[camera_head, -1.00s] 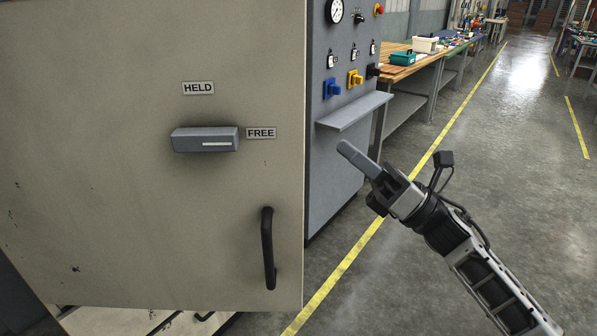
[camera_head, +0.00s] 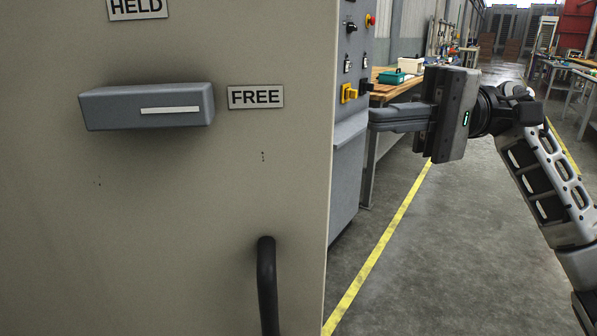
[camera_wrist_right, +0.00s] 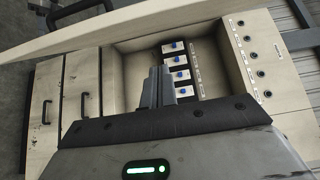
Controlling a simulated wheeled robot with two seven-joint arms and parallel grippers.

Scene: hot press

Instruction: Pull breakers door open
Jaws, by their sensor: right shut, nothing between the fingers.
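A large beige door (camera_head: 220,210) fills the left of the head view. It carries a grey lever (camera_head: 147,106) lying level, with its white mark pointing toward the FREE label (camera_head: 256,97), and a black upright handle (camera_head: 267,285) below. My right gripper (camera_head: 376,118) is right of the door's edge, its fingers together, pointing left, with nothing between them. In the wrist view the closed fingers (camera_wrist_right: 160,80) point toward a recess with several breakers (camera_wrist_right: 180,75) bearing blue switches. I cannot tell whether the fingers touch anything. My left gripper is not in view.
A grey control cabinet (camera_head: 345,185) with knobs stands beyond the door's edge, partly hidden. A wooden workbench (camera_head: 393,90) with a teal box (camera_head: 390,77) is behind. In the wrist view, a beige panel (camera_wrist_right: 262,65) with black round fittings is at the right. Floor at right is open.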

